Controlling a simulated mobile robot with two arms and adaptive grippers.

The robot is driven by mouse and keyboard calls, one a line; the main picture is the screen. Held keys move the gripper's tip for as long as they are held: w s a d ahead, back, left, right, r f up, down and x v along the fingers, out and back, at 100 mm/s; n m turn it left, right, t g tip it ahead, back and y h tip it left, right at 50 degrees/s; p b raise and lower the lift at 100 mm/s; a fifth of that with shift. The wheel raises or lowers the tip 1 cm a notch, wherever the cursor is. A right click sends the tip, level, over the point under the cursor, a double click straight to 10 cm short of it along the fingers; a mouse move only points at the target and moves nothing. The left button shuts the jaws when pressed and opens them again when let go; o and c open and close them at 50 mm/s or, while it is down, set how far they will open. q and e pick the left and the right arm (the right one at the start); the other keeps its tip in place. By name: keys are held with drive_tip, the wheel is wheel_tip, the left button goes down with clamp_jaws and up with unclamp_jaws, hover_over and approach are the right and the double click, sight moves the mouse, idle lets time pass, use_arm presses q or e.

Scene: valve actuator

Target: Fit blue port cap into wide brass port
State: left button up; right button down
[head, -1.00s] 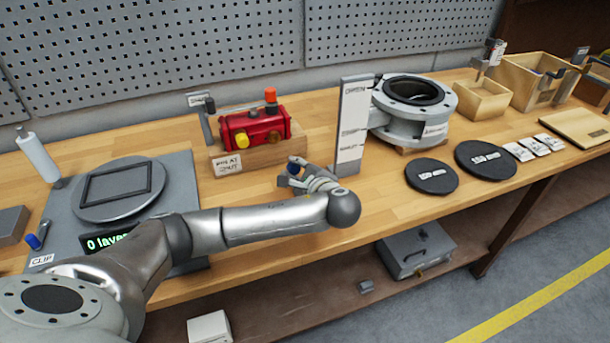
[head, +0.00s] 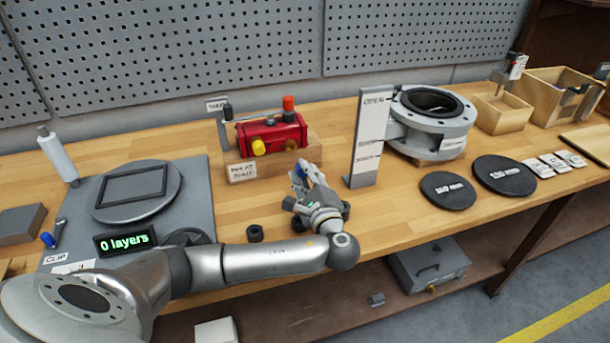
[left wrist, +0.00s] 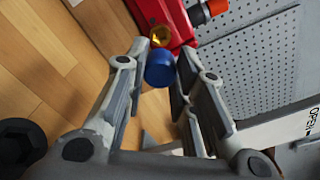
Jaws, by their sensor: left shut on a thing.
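My left gripper (head: 301,174) is shut on the blue port cap (head: 304,167), in front of the red actuator (head: 272,133) at its right end. In the left wrist view the blue cap (left wrist: 160,70) sits between the fingertips (left wrist: 158,76). Just beyond it is the brass port (left wrist: 160,37) on the red body (left wrist: 160,12); the cap overlaps the port's near edge in the picture. I cannot tell whether they touch. In the head view the gripper is apart from the body. My right gripper is not in view.
The actuator rests on a wooden block (head: 240,171) with a yellow fitting (head: 258,146) and an orange one (head: 288,103). A white-labelled upright plate (head: 368,138) stands close right of the gripper. A small black part (head: 255,234) lies on the bench nearby.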

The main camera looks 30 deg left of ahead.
use_arm(q)
drive_tip(key=shift+r, duration=0.1)
drive_tip(key=b+x, duration=0.1)
drive_tip(key=x, duration=0.4)
drive_tip(key=shift+w+a, duration=0.25)
drive_tip(key=shift+a, duration=0.05)
drive_tip(key=shift+p, duration=0.75)
idle(1.5)
drive_tip(key=shift+b+x, duration=0.3)
drive_tip(key=shift+x, duration=0.8)
drive_tip(key=o, duration=0.8)
drive_tip(key=shift+a, duration=0.1)
drive_tip(key=shift+o, duration=0.2)
